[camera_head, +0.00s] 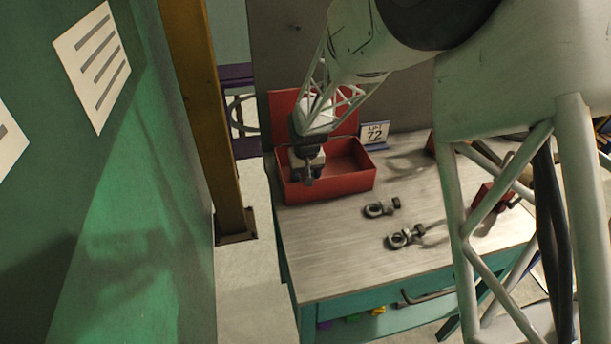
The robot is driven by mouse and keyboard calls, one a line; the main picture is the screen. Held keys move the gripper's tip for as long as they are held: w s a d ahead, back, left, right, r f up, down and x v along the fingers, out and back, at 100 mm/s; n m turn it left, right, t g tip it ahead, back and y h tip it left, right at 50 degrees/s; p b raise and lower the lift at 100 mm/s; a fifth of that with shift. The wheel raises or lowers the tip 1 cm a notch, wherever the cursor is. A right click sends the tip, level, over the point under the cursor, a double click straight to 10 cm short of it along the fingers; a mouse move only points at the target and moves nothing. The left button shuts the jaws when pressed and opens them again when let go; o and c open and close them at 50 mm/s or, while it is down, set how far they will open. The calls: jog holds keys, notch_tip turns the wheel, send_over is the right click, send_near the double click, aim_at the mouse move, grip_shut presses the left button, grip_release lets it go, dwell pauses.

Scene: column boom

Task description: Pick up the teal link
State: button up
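My gripper (309,180) points down over the left part of the open red box (335,190) on the workbench. Its fingers are small and dark here, and I cannot tell whether they are open or shut or hold anything. Two grey, metallic-looking link pieces lie on the bench top to the right of the box: a smaller one (381,208) and a larger one (405,237) nearer the front. Both are apart from my gripper. I cannot make out a teal colour on either, and no clearly teal link shows. My arm hides part of the bench's right side.
The bench top (340,255) is bare in front of the box. Another red object (494,195) is partly hidden at right. A yellow-brown post (205,120) and a green wall (120,220) stand left.

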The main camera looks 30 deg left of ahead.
notch_tip(320, 180, up, 10)
jog(key=shift+f, duration=0.2)
dwell(0.3)
dwell(1.3)
jog(key=w+d+r+m, duration=0.2)
jog(key=w+d+r, duration=0.9)
jog(key=w+r, duration=0.3)
jog(key=w+d+m, duration=0.4)
jog(key=w+d, duration=1.7)
jog(key=w, duration=0.1)
jog(key=w+d+f+m, duration=0.1)
jog(key=w+d+f, duration=0.3)
jog(key=d+f, duration=0.4)
jog(key=w+d+f+m+h, duration=0.1)
jog(key=w+d+f, duration=0.4)
jog(key=d+f, duration=0.35)
jog(key=w+d+f+m, duration=0.1)
jog(key=w+d+f, duration=0.3)
jog(key=d+f, duration=0.45)
jog(key=s+a+r+n+t+y, duration=0.2)
jog(key=a+r+t, duration=0.7)
jog(key=a+r, duration=1.1)
jog(key=shift+s+r+t, duration=0.4)
jog(key=shift+s+r, duration=0.15)
jog(key=shift+s, duration=0.55)
